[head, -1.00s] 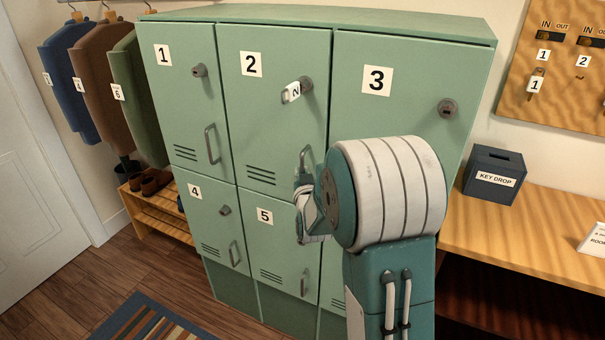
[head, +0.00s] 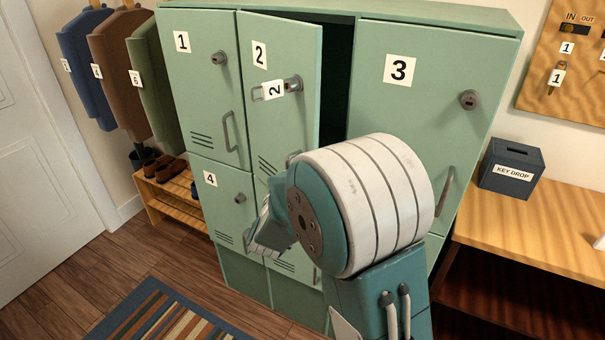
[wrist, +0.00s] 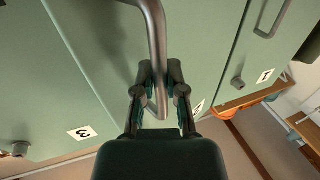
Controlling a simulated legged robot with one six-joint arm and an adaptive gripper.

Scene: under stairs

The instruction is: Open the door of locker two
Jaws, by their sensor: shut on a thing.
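The door of locker two (head: 282,125) is green, and in the head view it stands partly open. Its right edge is swung outward, with a dark gap (head: 336,85) between it and locker three. A key tag marked 2 (head: 273,90) hangs at its lock (head: 293,84). My gripper (wrist: 161,72) is shut on the door's bar handle (wrist: 154,25) in the wrist view, with one finger on each side of the bar. In the head view my arm hides the fingers and most of the handle.
Locker three's shut door (head: 420,110) is right of the gap; locker one's shut door (head: 205,100) is left. A wooden counter (head: 500,220) with a key drop box (head: 511,168) stands at right. A shoe bench (head: 170,205) and striped rug (head: 160,315) are at left.

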